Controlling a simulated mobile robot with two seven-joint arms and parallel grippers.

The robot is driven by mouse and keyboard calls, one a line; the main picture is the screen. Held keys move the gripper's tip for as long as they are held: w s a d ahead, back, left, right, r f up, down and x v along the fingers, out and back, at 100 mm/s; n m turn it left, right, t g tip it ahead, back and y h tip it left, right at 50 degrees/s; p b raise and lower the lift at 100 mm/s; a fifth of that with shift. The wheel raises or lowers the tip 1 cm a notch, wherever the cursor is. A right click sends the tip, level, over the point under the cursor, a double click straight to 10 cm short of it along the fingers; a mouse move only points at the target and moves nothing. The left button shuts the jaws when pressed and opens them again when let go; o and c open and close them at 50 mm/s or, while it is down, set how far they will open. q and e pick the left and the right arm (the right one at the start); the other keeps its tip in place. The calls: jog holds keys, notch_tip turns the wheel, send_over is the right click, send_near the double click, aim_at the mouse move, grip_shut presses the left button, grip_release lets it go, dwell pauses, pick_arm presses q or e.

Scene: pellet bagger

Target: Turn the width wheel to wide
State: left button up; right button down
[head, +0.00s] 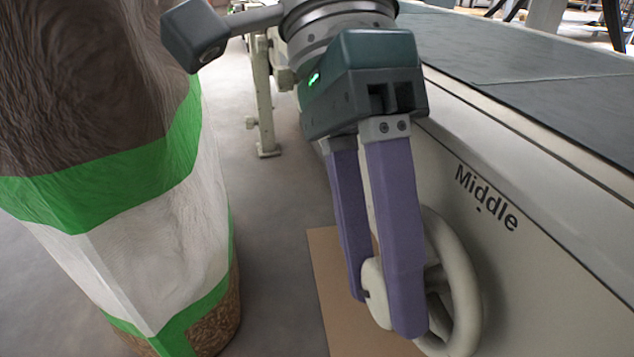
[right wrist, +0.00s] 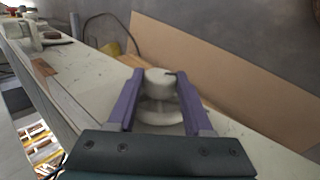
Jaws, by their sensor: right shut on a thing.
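The width wheel (head: 457,285) is a cream handwheel on the side of the machine, below the word "Middle" (head: 486,197) with a small mark under it. My right gripper (head: 388,305) comes down from above with its two purple fingers on either side of the wheel's pale knob (head: 375,291). It is shut on that knob. In the right wrist view the fingers of my right gripper (right wrist: 160,100) stand at both sides of the round knob (right wrist: 160,84), with part of the wheel behind it. Part of the wheel is hidden by the fingers. My left gripper is not in view.
A large bag (head: 150,240) with green, white and brown bands stands close at the left. The conveyor belt (head: 520,65) runs along the machine's top at the right. A tan board (head: 340,260) lies on the grey floor (head: 275,220) beneath the wheel.

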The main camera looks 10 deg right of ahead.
jog(key=shift+w+f+g+b, duration=0.1)
jog(key=shift+g+b, duration=0.6)
jog(key=shift+g, duration=0.2)
jog(key=shift+c, duration=1.6)
grip_release()
